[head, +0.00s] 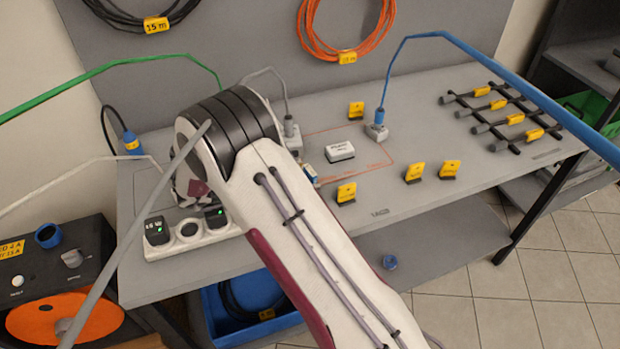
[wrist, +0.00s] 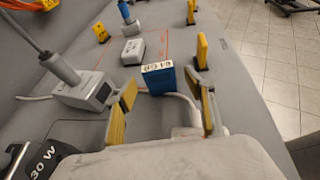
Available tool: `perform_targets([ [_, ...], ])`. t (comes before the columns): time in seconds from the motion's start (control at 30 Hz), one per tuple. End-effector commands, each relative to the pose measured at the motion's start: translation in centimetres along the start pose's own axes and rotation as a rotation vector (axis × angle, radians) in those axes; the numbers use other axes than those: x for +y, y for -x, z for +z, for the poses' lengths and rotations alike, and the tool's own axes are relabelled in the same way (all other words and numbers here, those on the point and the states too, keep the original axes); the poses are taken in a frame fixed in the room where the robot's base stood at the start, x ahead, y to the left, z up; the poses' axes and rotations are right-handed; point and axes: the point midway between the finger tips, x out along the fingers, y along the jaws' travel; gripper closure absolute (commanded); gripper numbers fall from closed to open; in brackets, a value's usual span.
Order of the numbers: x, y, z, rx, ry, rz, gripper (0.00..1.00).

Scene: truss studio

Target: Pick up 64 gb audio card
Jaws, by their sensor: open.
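In the wrist view a blue card (wrist: 159,79) with a white label stands upright on the grey bench; the label appears to read 64 GB. My gripper (wrist: 166,100) is open, with one yellow-padded finger to the left of the card and one to the right. The card shows in the gap, just beyond the fingertips, and nothing is held. Its lower part and any slot under it are hard to make out. In the head view my arm hides the gripper and most of that spot.
A grey adapter with a plug (wrist: 85,90) stands close left of the left finger. A yellow tag (wrist: 201,50) stands beyond the right finger. A white box (head: 340,151) lies behind the card. A power strip (head: 190,232) sits at the bench's front left.

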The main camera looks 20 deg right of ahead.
Motion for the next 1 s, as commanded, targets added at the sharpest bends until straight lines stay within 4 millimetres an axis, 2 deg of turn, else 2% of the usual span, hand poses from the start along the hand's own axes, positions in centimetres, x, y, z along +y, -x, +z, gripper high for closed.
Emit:
perform_targets([
  [0.27, -0.01, 0.03, 0.01, 0.0, 0.0, 0.0, 0.46],
  [0.3, -0.01, 0.03, 0.01, 0.0, 0.0, 0.0, 0.48],
  [0.43, 0.0, 0.03, 0.01, 0.0, 0.0, 0.0, 0.82],
  [0.47, 0.0, 0.03, 0.01, 0.0, 0.0, 0.0, 0.84],
  [0.8, 0.0, 0.06, 0.07, 0.0, 0.0, 0.0, 0.84],
  [1.0, 0.03, 0.36, 0.78, 0.001, -0.001, 0.001, 0.84],
])
